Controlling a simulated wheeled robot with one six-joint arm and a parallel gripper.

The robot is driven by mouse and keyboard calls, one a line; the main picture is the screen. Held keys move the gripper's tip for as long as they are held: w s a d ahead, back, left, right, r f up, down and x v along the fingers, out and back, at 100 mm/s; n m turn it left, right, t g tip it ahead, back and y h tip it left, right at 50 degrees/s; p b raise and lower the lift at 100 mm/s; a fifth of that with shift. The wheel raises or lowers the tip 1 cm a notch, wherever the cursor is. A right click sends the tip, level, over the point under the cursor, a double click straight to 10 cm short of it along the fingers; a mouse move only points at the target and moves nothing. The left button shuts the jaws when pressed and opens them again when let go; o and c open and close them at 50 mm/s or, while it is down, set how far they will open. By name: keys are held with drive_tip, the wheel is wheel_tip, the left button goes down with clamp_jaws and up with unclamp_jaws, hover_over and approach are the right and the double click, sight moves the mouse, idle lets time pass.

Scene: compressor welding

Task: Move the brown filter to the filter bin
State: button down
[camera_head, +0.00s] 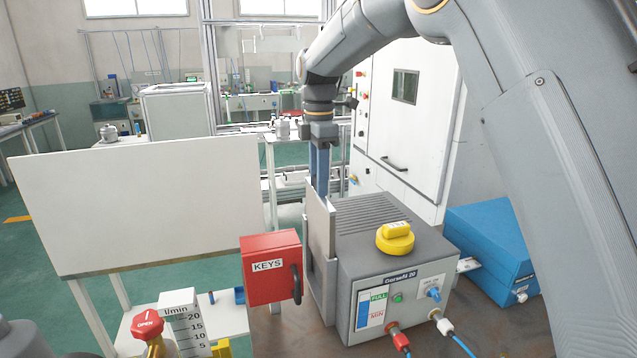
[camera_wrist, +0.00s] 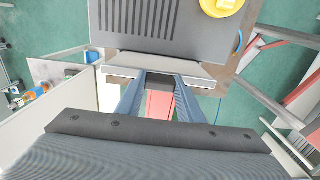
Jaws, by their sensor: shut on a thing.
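A thin grey-beige plate (camera_head: 320,222), which I take to be the brown filter, stands upright at the left side of the grey machine (camera_head: 390,245). Its lower part is in or behind a metal holder (camera_head: 325,275); how deep it sits I cannot tell. My gripper (camera_head: 319,190) points down with its blue fingers shut on the plate's upper part. In the wrist view, the fingers (camera_wrist: 160,77) meet the pale plate edge (camera_wrist: 160,63) beside the machine. I cannot identify the filter bin in either view.
A red KEYS box (camera_head: 270,268) stands close left of the holder. A yellow knob (camera_head: 395,237) sits on the machine, with cables at its front. A blue case (camera_head: 490,250) is on the right. A large white panel (camera_head: 140,205) stands at left.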

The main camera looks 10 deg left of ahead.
drive_tip(key=shift+r+p, duration=0.8)
drive_tip(key=shift+r, duration=0.55)
wheel_tip(320, 180, up, 8)
drive_tip(key=shift+r, duration=0.15)
